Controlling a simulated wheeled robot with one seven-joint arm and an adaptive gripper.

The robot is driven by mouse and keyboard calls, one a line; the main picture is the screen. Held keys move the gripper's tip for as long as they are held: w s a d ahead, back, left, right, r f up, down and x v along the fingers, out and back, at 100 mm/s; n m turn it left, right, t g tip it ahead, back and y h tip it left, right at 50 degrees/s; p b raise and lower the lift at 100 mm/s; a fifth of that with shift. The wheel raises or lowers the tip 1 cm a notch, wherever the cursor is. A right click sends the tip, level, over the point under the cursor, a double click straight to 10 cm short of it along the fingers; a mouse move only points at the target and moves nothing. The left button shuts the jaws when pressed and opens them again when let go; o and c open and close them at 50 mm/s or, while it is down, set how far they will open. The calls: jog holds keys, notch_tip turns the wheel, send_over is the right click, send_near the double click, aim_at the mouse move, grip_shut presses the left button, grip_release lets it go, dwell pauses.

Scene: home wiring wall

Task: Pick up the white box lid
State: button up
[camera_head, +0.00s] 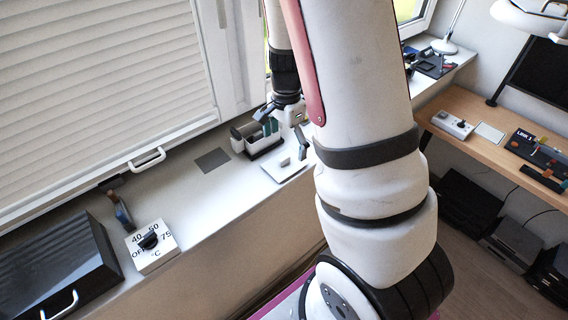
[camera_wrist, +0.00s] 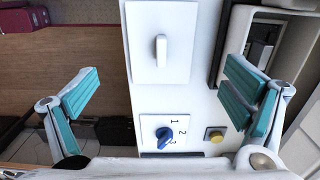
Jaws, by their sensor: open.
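The white box lid (camera_head: 273,168) is a flat white plate with a small raised handle, lying on the windowsill. In the wrist view the lid (camera_wrist: 143,62) is at the top centre with its handle upright in the picture. My gripper (camera_head: 284,130) is above the sill, close over the lid in the head view. In the wrist view my gripper (camera_wrist: 165,95) has its teal-padded fingers wide apart, one on each side of the lid's column, with nothing between the pads. My arm hides part of the sill to the right of the lid.
A compartment box (camera_head: 263,147) stands just behind the lid. A panel with a blue knob (camera_wrist: 164,134) and a yellow button (camera_wrist: 214,135) lie near the gripper. A temperature dial block (camera_head: 151,247) and black case (camera_head: 62,270) sit left. The sill between is mostly clear.

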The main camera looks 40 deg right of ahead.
aim_at(285, 158)
jog(key=shift+a+f+p, duration=0.15)
jog(key=shift+f+p, duration=0.3)
jog(key=shift+f, duration=2.6)
jog(key=shift+c, duration=0.5)
jog(key=c, duration=1.4)
jog(key=shift+c, duration=0.9)
jog(key=shift+f, duration=0.1)
